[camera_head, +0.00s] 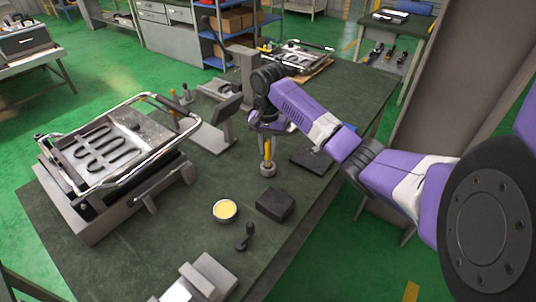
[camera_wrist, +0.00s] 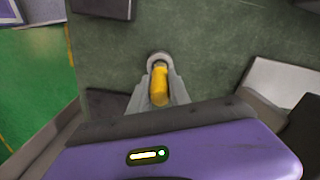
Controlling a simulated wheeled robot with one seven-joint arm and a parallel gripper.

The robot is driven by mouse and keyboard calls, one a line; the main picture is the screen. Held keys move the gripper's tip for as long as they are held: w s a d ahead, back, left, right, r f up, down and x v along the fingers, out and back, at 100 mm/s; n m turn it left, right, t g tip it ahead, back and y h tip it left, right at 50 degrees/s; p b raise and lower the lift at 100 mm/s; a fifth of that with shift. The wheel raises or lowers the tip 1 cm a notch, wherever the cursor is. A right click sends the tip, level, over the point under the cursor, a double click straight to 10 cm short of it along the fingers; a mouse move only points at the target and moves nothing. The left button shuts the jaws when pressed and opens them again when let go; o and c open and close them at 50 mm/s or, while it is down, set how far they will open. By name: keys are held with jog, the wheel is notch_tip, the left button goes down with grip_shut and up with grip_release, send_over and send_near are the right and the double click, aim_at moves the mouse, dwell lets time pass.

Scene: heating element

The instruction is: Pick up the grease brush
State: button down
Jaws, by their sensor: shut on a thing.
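The grease brush (camera_head: 268,149) has a yellow handle and stands upright near the middle of the dark green workbench. Its lower end is at a small round grey holder (camera_head: 267,169); I cannot tell whether it is still seated in it. My gripper (camera_head: 267,136) is above it, pointing down, and shut on the handle. In the wrist view the yellow handle (camera_wrist: 160,86) lies between the two grey fingers of my gripper (camera_wrist: 161,78), with the round grey holder (camera_wrist: 159,57) just beyond. The bristles are hidden.
An open tin of yellow grease (camera_head: 225,210), a black block (camera_head: 275,204) and a small black-handled item (camera_head: 245,237) lie in front. A metal fixture with a heating element (camera_head: 107,145) fills the left. A grey stand (camera_head: 217,130) is close left of my gripper.

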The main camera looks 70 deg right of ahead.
notch_tip(320, 180, up, 17)
jog(key=p, duration=0.4)
dwell(2.2)
